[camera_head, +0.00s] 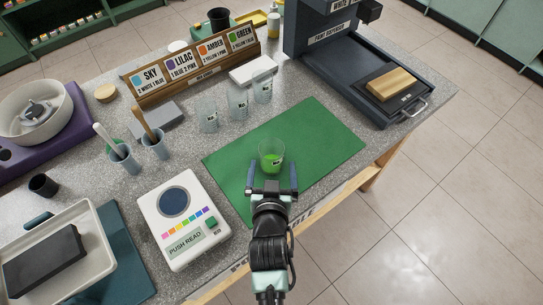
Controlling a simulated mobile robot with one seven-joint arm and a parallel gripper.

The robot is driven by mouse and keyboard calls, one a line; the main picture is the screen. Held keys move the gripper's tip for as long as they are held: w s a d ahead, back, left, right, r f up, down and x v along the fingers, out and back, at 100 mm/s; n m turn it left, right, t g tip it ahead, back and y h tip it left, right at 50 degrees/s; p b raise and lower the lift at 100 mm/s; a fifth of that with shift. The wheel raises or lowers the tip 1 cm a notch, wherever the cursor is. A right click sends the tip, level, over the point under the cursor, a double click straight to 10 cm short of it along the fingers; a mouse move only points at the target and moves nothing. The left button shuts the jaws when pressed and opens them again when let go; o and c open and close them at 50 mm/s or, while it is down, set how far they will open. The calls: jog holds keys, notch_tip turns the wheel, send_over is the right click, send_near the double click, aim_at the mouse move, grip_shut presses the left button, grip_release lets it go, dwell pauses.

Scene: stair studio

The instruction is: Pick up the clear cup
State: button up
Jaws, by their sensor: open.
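A clear cup (271,150) with bright green in its lower part stands upright on the green mat (325,140). My gripper (272,168) is open, with one dark blue finger on each side of the cup's near edge in the picture. I see no finger touching the cup, and I cannot tell how far the fingers reach around it. Behind, off the mat, stand three more clear cups with small labels: a left one (208,117), a middle one (238,106) and a right one (262,90).
A white reader device (183,248) stands left of my arm. A wooden sign rack (185,85) stands at the back. Two grey holders with sticks (123,160) stand left. The mat's right part is clear.

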aim_at(271, 166)
jog(key=x, duration=0.4)
jog(key=shift+w+a+f, duration=0.15)
jog(key=shift+w+f, duration=0.05)
jog(key=shift+w, duration=0.15)
jog(key=c, duration=1.3)
